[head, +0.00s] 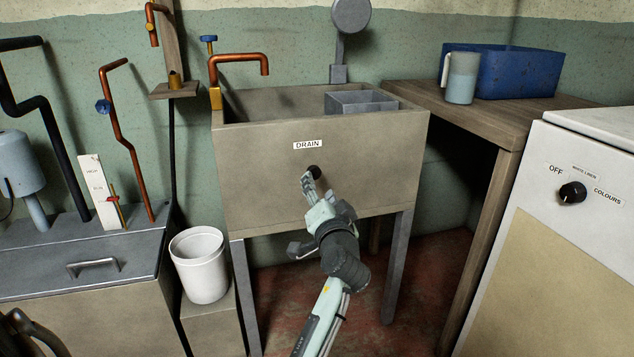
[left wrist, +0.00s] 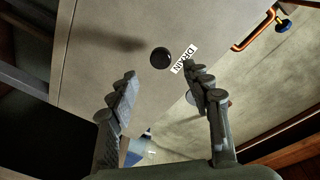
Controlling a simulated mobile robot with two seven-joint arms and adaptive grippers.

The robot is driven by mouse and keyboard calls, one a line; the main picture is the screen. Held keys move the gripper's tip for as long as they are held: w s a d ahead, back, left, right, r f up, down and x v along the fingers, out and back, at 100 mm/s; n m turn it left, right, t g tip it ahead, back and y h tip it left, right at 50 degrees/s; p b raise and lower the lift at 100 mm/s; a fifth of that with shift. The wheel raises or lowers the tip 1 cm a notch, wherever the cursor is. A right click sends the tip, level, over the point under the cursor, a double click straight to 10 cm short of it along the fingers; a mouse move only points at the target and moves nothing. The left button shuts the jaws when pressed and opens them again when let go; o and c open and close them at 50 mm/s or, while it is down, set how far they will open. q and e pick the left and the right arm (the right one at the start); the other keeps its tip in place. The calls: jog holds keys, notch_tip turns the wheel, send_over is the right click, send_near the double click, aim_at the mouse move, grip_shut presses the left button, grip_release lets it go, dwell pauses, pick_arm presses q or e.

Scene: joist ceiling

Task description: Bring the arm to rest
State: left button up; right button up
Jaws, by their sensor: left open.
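My left gripper (head: 308,183) is in front of the sink's front panel, its arm coming up from the bottom of the head view. In the left wrist view the gripper (left wrist: 159,75) has its two fingers spread wide with nothing between them. The round black drain knob (head: 315,171) sits on the panel under the DRAIN label (head: 307,145). The knob (left wrist: 160,57) shows whole in the left wrist view, just beyond the fingertips and apparently apart from them. My right gripper is not in view.
The sink (head: 260,200) stands on grey legs. A white bucket (head: 200,270) is at its left. A wooden table (head: 430,98) holds a blue bin (head: 520,75) and a jug (head: 462,80). A white machine (head: 590,190) with a dial is at right. Floor under the sink looks clear.

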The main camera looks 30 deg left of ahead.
pick_arm(q)
jog(key=shift+s+d, duration=0.35)
jog(key=shift+f, duration=0.1)
jog(key=s+d+f+g+h+p, duration=0.1)
jog(key=s+f+g+h+p, duration=0.15)
jog(key=s+f, duration=0.55)
jog(key=s+d+f+g+h+p, duration=0.1)
jog(key=s+f+g+h+p, duration=0.2)
jog(key=f, duration=0.9)
jog(key=s+d+f+g+h, duration=0.2)
jog(key=s+f, duration=0.3)
jog(key=s, duration=0.4)
jog(key=s+d+f+m+g+h, duration=0.1)
jog(key=s+d+f+g+h, duration=0.2)
jog(key=s+f, duration=0.3)
jog(key=s+d+p, duration=0.1)
jog(key=s, duration=0.2)
jog(key=shift+s+d, duration=0.15)
jog(key=shift+d, duration=0.05)
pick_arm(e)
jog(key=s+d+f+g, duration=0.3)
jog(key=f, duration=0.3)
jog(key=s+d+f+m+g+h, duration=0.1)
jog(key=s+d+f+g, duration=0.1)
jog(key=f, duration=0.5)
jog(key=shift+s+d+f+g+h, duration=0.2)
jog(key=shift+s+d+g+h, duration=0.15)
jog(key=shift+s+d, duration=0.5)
